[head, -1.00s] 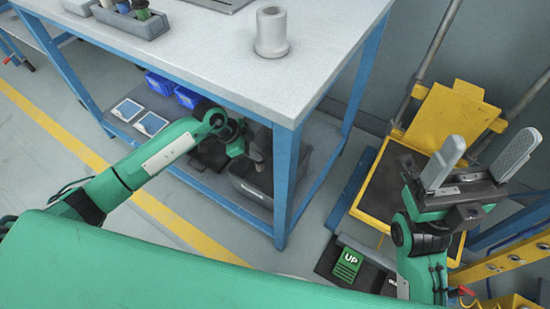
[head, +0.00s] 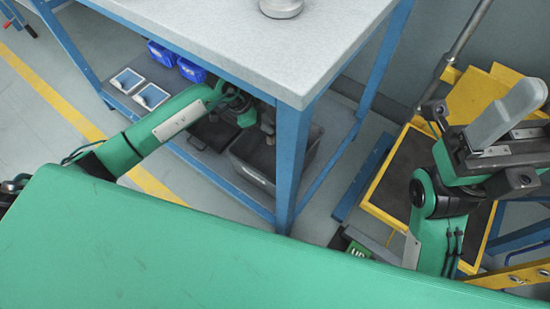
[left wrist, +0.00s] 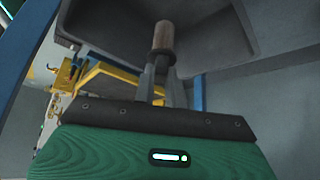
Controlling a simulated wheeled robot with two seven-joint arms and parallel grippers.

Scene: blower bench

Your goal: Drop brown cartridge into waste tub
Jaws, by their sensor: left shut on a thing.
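The brown cartridge (left wrist: 163,36) is between the fingertips of my left gripper (left wrist: 160,75), which is shut on it. In the left wrist view the dark grey tub (left wrist: 225,35) fills the area behind the cartridge; I cannot tell whether the cartridge is inside the rim. In the head view my left gripper (head: 264,116) reaches under the bench top, at the tub (head: 248,176) on the lower shelf. The bench top's edge partly hides it, and the cartridge is not clear there.
Blue bins (head: 190,69) and two pale trays (head: 151,96) stand on the left of the shelf. A yellow cart (head: 395,205) stands at right.

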